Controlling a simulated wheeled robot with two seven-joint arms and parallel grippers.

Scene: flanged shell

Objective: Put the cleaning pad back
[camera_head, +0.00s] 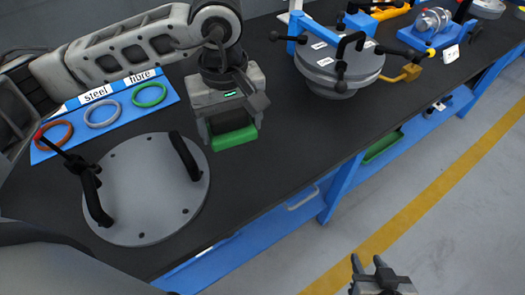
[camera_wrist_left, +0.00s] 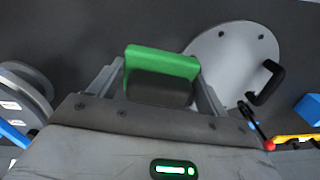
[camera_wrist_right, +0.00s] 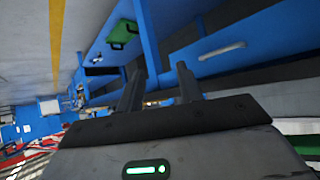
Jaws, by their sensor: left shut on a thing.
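The cleaning pad (camera_head: 235,136) is a block with a green face and a dark grey body. My left gripper (camera_head: 229,120) is shut on its dark body, and the green part sticks out below the fingers. In the left wrist view the pad (camera_wrist_left: 162,62) sits between the two fingers (camera_wrist_left: 160,90). It is over the dark bench top, right of the round grey cover; I cannot tell whether it touches the bench. My right gripper (camera_head: 372,268) is off the bench at the bottom of the head view, with its fingers (camera_wrist_right: 160,88) apart and nothing between them.
A round grey cover (camera_head: 145,212) with black handles lies on the bench at left. A blue board (camera_head: 128,112) holds several coloured rings. A flanged shell (camera_head: 338,72) stands at the back. Bare bench (camera_head: 285,140) lies right of the pad. A green item (camera_wrist_right: 122,32) is on the blue lower shelf.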

